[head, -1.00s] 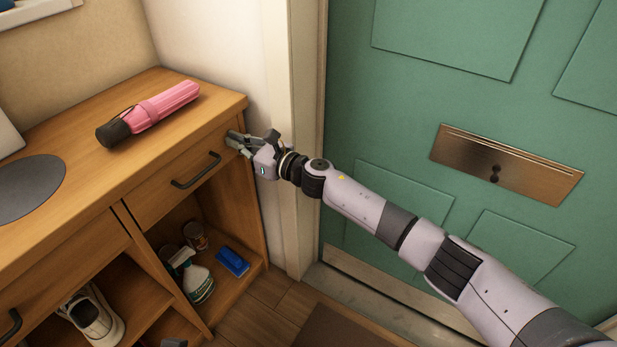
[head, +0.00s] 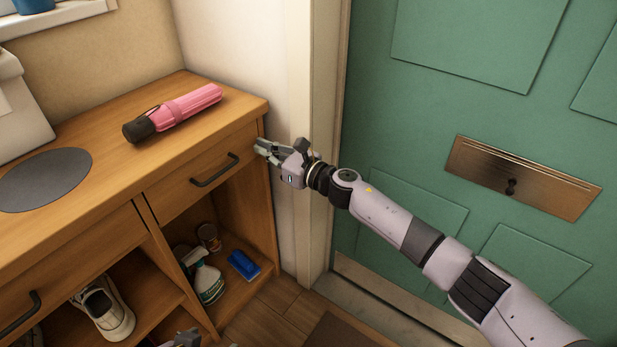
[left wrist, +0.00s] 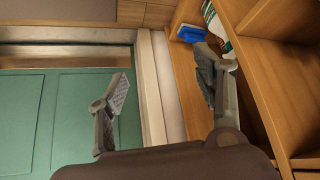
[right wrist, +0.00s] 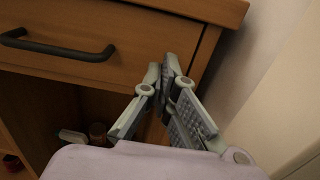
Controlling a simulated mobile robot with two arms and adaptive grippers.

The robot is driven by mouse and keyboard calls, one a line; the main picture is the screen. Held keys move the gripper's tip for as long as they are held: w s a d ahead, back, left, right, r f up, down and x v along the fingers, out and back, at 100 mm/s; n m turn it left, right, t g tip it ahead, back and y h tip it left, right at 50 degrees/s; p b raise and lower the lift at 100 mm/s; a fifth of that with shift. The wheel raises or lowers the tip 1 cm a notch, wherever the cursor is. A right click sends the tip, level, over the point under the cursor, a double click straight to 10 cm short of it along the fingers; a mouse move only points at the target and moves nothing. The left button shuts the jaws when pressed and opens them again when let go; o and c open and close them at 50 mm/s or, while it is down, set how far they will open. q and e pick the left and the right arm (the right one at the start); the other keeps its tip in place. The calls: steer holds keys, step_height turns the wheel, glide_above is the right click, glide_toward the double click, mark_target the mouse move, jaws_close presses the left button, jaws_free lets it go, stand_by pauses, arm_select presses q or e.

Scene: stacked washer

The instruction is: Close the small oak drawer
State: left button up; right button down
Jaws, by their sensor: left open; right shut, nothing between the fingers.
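The small oak drawer (head: 190,192) is at the upper right of the wooden cabinet, with a dark bar handle (head: 215,170). Its front looks flush or nearly flush under the top; a small gap is hard to judge. It also shows in the right wrist view (right wrist: 135,62). My right gripper (head: 262,149) is shut and empty by the cabinet's right end. In the right wrist view its fingertips (right wrist: 166,68) are together in front of the drawer's right edge; contact is unclear. My left gripper (left wrist: 163,85) is open and empty, low before the cabinet.
Open shelves below hold a spray bottle (head: 208,284), a blue item (head: 243,264) and a shoe (head: 108,312). The wall, door frame and green door (head: 410,130) are close on the right.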

arm_select(q)
steer(key=s+a+g+p, duration=0.1)
steer(key=s+g+p, duration=0.1)
steer(key=s, duration=0.4)
steer(key=shift+a+f+g+y, duration=0.15)
steer(key=shift+f+g+y, duration=0.1)
steer(key=shift+g+y, duration=0.2)
arm_select(e)
steer(key=v, duration=1.1)
